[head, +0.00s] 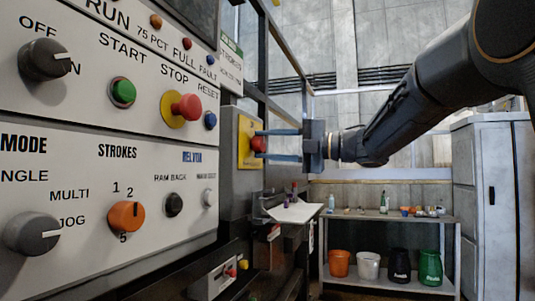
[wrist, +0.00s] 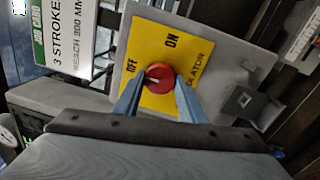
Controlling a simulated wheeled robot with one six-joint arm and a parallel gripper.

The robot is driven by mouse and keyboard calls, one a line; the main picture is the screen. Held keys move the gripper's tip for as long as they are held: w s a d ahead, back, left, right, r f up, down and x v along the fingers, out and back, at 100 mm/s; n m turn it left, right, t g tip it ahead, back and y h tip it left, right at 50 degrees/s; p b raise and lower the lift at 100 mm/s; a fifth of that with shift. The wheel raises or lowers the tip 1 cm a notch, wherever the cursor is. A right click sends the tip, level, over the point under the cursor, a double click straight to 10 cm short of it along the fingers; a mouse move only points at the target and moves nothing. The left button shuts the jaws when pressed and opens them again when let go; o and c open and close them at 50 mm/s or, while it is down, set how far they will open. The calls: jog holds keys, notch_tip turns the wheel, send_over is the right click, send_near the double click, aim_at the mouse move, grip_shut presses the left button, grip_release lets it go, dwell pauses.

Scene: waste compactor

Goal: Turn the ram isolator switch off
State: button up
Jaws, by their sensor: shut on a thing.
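The ram isolator switch is a red round knob (head: 258,145) on a yellow plate (head: 244,152), fixed to a grey box beside the control panel. The wrist view shows the knob (wrist: 158,74) close up, with the labels OFF and ON on the plate (wrist: 160,38). A short pale mark shows on the knob; I cannot tell for sure which label it points to. My gripper (head: 265,145) reaches in from the right with its blue fingers on both sides of the knob. In the wrist view my gripper (wrist: 160,90) is shut on it.
The control panel (head: 110,165) fills the left, with several other knobs and buttons, including a red stop button (head: 186,107). A white sloped tray (head: 296,212) sits below the box. A shelf bench (head: 390,214) with several buckets and a grey cabinet (head: 482,200) stand behind.

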dwell(0.3)
jog(key=o, duration=1.1)
jog(key=shift+c, duration=0.2)
jog(key=v, duration=0.8)
jog(key=shift+b, duration=0.4)
